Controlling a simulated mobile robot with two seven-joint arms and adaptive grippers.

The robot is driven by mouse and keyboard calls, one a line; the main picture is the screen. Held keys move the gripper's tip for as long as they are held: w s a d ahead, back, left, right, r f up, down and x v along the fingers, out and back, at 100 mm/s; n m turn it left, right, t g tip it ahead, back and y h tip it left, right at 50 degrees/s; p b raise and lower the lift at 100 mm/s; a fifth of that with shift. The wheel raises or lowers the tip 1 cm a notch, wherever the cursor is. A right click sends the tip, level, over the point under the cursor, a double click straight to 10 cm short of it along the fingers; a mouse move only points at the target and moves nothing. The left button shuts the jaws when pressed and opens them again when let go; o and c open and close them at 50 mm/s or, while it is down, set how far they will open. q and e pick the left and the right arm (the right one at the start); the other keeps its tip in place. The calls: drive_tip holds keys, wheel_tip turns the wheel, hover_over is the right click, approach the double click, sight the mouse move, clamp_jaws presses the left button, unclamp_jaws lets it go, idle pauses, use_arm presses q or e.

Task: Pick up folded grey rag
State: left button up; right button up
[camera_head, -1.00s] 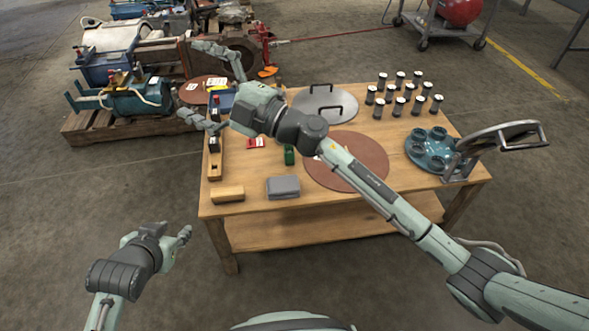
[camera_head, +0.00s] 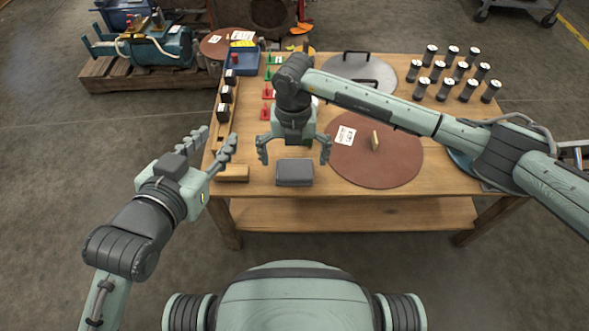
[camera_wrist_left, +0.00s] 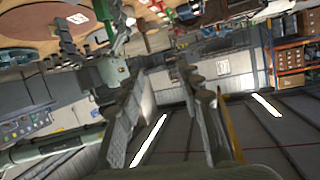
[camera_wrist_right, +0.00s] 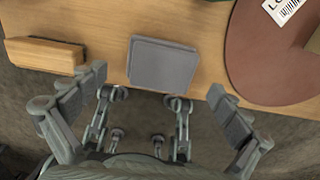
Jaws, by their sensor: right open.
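The folded grey rag (camera_head: 294,172) lies flat near the front edge of the wooden table, and it also shows at the top middle of the right wrist view (camera_wrist_right: 162,65). My right gripper (camera_head: 293,158) is open and empty, pointing down over the rag with its fingers to either side of it in the head view. In the right wrist view its fingertips (camera_wrist_right: 150,92) are spread wide and apart from the rag. My left gripper (camera_head: 212,150) is off the table's left front corner, its fingers apart and empty.
A wooden block (camera_head: 232,174) lies left of the rag. A round brown mat (camera_head: 398,160) with a label lies to its right. A rack of dark-capped pieces (camera_head: 224,105) stands behind the block. Several black-and-silver cylinders (camera_head: 447,82) stand at the back right.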

sight(294, 168)
wheel_tip(294, 168, down, 4)
drive_tip(key=shift+r, duration=0.25)
use_arm(q)
drive_tip(key=shift+w+d+r+t+h, duration=0.15)
drive_tip(key=shift+d+r+t, duration=0.15)
drive_tip(key=shift+r, duration=0.15)
drive_tip(key=shift+w+d+r+t+h, duration=0.1)
drive_tip(key=shift+d+r+t+h, duration=0.15)
drive_tip(key=shift+r, duration=0.2)
use_arm(e)
drive_tip(key=c, duration=1.2)
